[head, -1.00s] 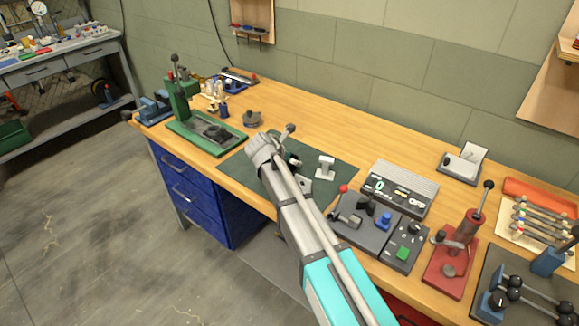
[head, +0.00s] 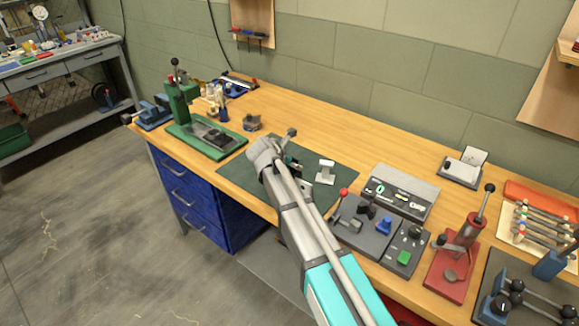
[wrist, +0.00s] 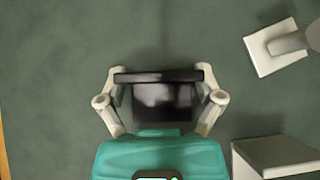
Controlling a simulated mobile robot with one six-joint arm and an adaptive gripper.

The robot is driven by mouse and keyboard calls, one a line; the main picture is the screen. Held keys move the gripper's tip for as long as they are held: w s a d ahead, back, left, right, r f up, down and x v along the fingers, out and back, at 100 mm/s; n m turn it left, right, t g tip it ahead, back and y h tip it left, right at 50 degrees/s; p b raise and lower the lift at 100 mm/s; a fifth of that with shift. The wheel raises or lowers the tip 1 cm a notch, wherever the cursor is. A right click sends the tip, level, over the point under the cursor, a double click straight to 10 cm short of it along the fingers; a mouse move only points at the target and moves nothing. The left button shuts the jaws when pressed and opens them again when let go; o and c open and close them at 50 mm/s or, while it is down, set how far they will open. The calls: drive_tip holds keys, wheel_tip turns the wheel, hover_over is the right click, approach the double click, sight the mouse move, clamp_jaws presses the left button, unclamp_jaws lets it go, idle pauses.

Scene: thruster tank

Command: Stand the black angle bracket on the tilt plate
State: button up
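My gripper (wrist: 160,80) is closed in on a black angle bracket (wrist: 160,98), with one pale finger against each side of it. In the wrist view the bracket shows a dark top edge and a shiny face below it. The green mat lies beneath. In the head view my gripper (head: 287,140) is over the green mat, and my arm mostly hides the bracket. A grey stand with a pale slanted plate (head: 474,156) is at the back right; it may be the tilt plate, but I cannot tell for sure.
A white stand (head: 325,171) is on the mat right of my gripper. A light-topped block (wrist: 275,155) is at the wrist view's lower right. Control boxes (head: 400,190) and a red press (head: 460,250) stand rightward. A green press (head: 185,105) is left. The mat's left is clear.

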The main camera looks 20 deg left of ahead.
drive_tip(key=c, duration=0.3)
drive_tip(key=shift+r, duration=0.15)
wheel_tip(320, 180, up, 3)
drive_tip(key=p, duration=0.3)
drive_tip(key=s+d+r+p, duration=0.6)
drive_tip(key=s+r+p, duration=0.3)
drive_tip(key=s, duration=0.3)
drive_tip(key=shift+s+d+r+p, duration=0.25)
drive_tip(key=shift+r+p, duration=0.1)
drive_tip(key=shift+p, duration=0.15)
